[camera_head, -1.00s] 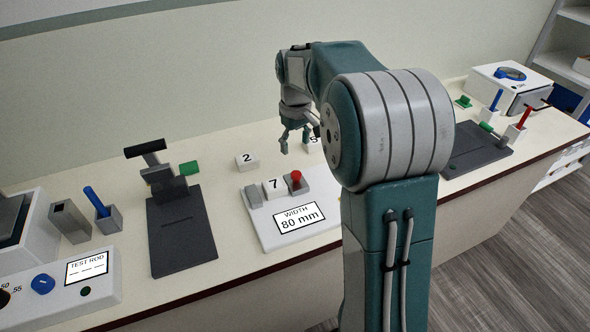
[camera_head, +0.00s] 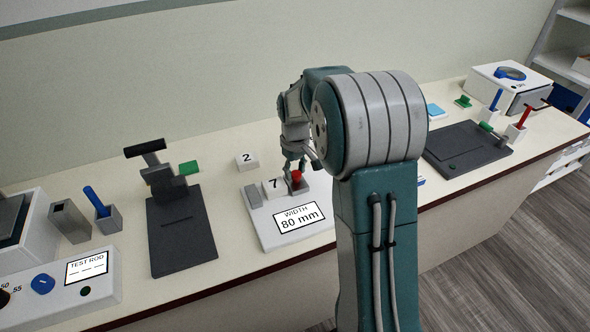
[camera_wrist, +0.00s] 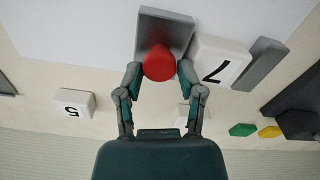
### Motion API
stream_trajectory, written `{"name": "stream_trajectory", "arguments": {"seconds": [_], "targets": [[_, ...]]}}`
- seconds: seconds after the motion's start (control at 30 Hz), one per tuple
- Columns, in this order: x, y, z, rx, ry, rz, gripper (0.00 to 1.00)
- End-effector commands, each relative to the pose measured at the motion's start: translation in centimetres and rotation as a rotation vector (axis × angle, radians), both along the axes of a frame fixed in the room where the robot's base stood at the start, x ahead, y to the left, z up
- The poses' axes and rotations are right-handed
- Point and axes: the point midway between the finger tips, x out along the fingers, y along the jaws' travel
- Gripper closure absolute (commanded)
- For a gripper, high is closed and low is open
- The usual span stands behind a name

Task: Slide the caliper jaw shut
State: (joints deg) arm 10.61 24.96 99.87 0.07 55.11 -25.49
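The caliper is a white base (camera_head: 268,232) whose display reads WIDTH 80 mm. Its grey fixed jaw (camera_head: 253,196) is on the left. The grey sliding jaw (camera_wrist: 165,28) is on the other side and carries a red knob (camera_head: 297,177), also in the wrist view (camera_wrist: 158,65). A white block marked 7 (camera_head: 274,188) stands between the jaws; in the wrist view (camera_wrist: 220,63) it is close to both, contact unclear. My gripper (camera_head: 297,165) is over the knob. In the wrist view its fingers (camera_wrist: 160,72) are parted, one on each side of the knob, with narrow gaps showing.
A block marked 2 (camera_head: 247,161) stands behind the caliper, and a block marked 5 (camera_wrist: 74,103) shows in the wrist view. A dark stand (camera_head: 180,235) is to the left. Another dark plate (camera_head: 468,150) is to the right. Bare counter lies between stand and caliper.

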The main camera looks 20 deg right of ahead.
Motion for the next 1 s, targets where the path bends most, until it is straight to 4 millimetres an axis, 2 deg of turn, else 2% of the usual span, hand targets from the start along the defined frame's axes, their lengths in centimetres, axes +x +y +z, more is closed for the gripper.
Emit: {"name": "stream_trajectory", "arguments": {"seconds": [0.57, 0.6, 0.63, 0.67, 1.0], "targets": [[0.03, 0.81, -0.13, -0.001, 0.003, -0.001, 0.85], [0.03, 0.81, -0.13, -0.001, 0.003, -0.001, 0.41], [0.03, 0.81, -0.13, 0.0, 0.003, -0.001, 0.28], [0.03, 0.81, -0.13, -0.001, 0.003, -0.001, 0.24], [0.03, 0.78, 0.02, 0.0, 0.001, -0.001, 0.24]]}}
